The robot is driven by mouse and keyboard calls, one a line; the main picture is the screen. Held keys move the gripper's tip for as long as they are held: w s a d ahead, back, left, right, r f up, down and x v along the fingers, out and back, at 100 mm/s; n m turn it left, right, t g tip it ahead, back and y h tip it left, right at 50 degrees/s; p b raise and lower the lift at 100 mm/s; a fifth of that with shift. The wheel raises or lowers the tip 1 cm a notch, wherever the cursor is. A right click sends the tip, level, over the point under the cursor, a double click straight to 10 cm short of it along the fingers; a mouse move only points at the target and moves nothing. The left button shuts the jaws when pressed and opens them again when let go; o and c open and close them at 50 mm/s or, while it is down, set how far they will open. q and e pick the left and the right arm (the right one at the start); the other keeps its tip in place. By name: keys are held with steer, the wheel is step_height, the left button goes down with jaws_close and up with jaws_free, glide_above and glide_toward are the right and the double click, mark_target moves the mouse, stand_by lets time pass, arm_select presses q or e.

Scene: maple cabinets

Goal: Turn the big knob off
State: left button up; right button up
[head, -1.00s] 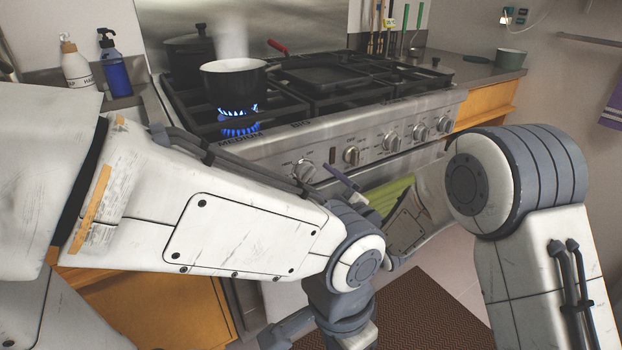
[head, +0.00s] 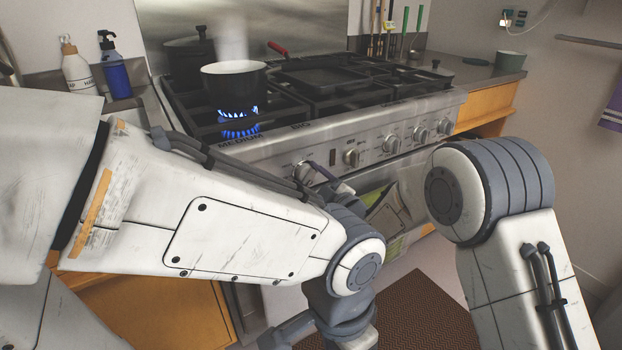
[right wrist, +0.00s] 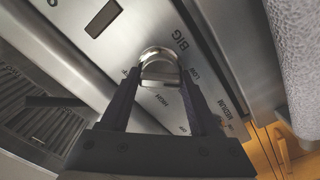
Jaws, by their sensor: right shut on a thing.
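The big knob (right wrist: 160,65) is a silver knob on the stove front, with the word BIG printed beside it and LOW, HIGH and OFF marks around it. My right gripper (right wrist: 158,84) is shut on it, one dark finger on each side. In the head view the knob (head: 303,171) is the leftmost one visible, and the right gripper's purple-grey fingers (head: 317,170) reach it from the right. I cannot read which mark the knob points to. My left arm crosses the foreground; its gripper is not visible.
The stove (head: 380,112) has several more knobs to the right. A steaming white-rimmed pot (head: 235,80) sits over a lit blue flame (head: 239,113) at the left. My left arm hides the panel's left part.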

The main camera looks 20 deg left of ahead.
steer(key=shift+m, duration=0.4)
steer(key=m, duration=0.2)
steer(key=shift+m, duration=0.4)
steer(key=m, duration=0.2)
steer(key=shift+m, duration=0.3)
steer(key=m+p, duration=0.1)
steer(key=m, duration=0.2)
steer(key=shift+m, duration=0.3)
steer(key=m+p, duration=0.1)
steer(key=m, duration=0.2)
steer(key=shift+m, duration=0.4)
steer(key=m+p, duration=0.1)
steer(key=m, duration=0.2)
steer(key=shift+m, duration=0.3)
steer(key=m+p, duration=0.1)
steer(key=m, duration=0.2)
steer(key=shift+m, duration=0.3)
steer(key=m+p, duration=0.2)
steer(key=m, duration=0.4)
steer(key=shift+f, duration=0.15)
steer(key=shift+m, duration=0.3)
